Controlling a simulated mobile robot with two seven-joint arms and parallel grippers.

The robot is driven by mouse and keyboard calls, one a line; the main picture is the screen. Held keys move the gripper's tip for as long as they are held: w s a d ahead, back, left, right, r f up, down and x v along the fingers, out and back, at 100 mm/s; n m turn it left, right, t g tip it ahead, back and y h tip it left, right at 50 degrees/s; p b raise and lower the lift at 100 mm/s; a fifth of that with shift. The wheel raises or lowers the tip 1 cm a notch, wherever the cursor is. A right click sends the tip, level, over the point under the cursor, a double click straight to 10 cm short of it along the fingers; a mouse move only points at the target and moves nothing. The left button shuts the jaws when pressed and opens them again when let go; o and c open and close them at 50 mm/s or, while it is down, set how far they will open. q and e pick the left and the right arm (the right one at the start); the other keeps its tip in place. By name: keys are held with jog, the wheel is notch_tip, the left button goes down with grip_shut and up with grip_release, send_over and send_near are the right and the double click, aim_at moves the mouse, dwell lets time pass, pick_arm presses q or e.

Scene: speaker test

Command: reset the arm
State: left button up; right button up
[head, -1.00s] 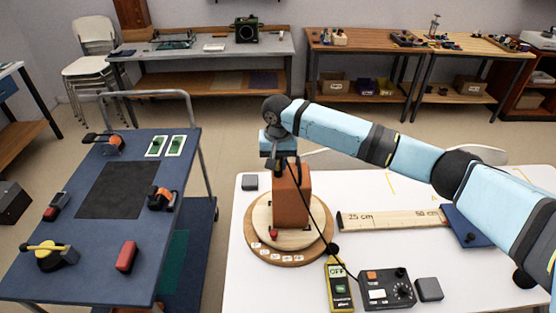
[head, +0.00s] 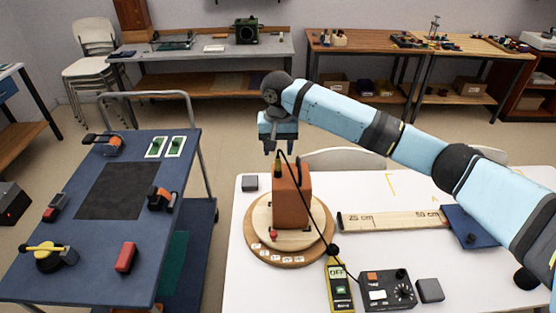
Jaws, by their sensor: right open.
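My right arm (head: 410,140) reaches in from the right across the white table. A dark cable runs from the top of the box down towards the front. My left gripper does not show.
On the white table (head: 390,250) are a yellow meter (head: 340,288) reading OFF, a dark control box (head: 387,291) with a dial, a wooden ruler (head: 390,219) and a blue pad (head: 470,227). A blue cart (head: 110,265) with tools stands left. A chair back rises behind the table.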

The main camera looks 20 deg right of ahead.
notch_tip(320, 180, up, 8)
jog(key=s+a+f+n+t+y, duration=0.1)
jog(key=s+a+f+n+y, duration=0.15)
jog(key=s+f, duration=0.65)
jog(key=s+a+f+n+t+y, duration=0.1)
jog(key=s+a+f+n, duration=0.25)
jog(key=s+f, duration=0.55)
jog(key=s+d+f+t+h, duration=0.1)
jog(key=s+d, duration=0.3)
jog(key=s, duration=0.3)
jog(key=s+d+f+h, duration=0.1)
jog(key=s+d, duration=0.4)
jog(key=s, duration=0.3)
jog(key=s+d+f+t+h, duration=0.1)
jog(key=s+d+f, duration=0.1)
jog(key=s+d, duration=0.35)
jog(key=w+a+f+t+y+p, duration=0.2)
jog(key=w+a+f+t+p, duration=0.1)
jog(key=a+f+t+p, duration=0.2)
jog(key=a+f+t, duration=0.2)
jog(key=a, duration=0.1)
jog(key=shift+w+f+y, duration=0.25)
jog(key=shift+w+y, duration=0.1)
jog(key=shift+w, duration=0.05)
jog(key=shift+a, duration=0.1)
